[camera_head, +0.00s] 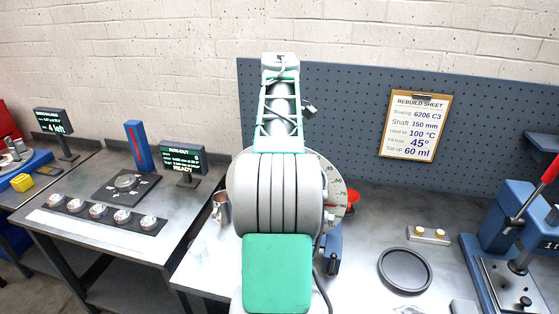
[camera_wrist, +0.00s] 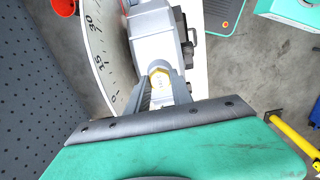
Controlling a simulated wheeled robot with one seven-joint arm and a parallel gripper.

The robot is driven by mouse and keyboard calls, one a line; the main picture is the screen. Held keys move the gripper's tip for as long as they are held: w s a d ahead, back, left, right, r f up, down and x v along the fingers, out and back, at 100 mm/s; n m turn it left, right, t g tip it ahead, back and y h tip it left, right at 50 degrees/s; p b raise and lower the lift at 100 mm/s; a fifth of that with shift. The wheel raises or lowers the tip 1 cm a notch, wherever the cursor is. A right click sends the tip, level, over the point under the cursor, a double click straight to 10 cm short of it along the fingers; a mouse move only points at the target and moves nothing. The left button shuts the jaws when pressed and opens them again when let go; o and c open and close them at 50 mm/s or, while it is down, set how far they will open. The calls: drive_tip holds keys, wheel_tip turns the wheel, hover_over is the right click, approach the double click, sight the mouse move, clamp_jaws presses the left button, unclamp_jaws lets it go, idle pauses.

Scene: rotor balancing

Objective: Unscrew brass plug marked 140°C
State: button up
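In the wrist view a yellow brass plug (camera_wrist: 160,71) with a hexagonal look sits at the side of a grey housing (camera_wrist: 157,38). My gripper (camera_wrist: 164,80) is right at it, with one finger on each side of the plug. I cannot tell whether the fingers press on it. No 140°C mark can be read. A white dial (camera_wrist: 101,50) with degree numbers stands beside the housing. The dial also shows in the head view (camera_head: 341,190), partly behind my arm. My arm hides the plug and my gripper in the head view.
On the bench, a small block with two brass-coloured pieces (camera_head: 428,234) and a black round tray (camera_head: 405,270) lie right of my arm. A blue press (camera_head: 500,220) stands farther right. A rebuild sheet (camera_head: 415,125) hangs on the pegboard. A red funnel-like cup (camera_wrist: 64,6) is near the dial.

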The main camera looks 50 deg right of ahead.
clamp_jaws()
drive_tip(key=shift+r+n+p, duration=0.35)
drive_tip(key=shift+n+p, duration=0.25)
drive_tip(key=shift+p, duration=0.1)
drive_tip(key=shift+f+n, duration=0.15)
drive_tip(key=shift+n, duration=0.95)
drive_tip(key=n+p, duration=0.1)
drive_tip(key=n, duration=0.4)
drive_tip(key=shift+n, duration=0.4)
drive_tip(key=n, duration=0.3)
drive_tip(key=shift+f, duration=0.2)
drive_tip(key=n, duration=0.2)
drive_tip(key=shift+n, duration=0.4)
drive_tip(key=n, duration=0.3)
drive_tip(key=shift+r, duration=0.1)
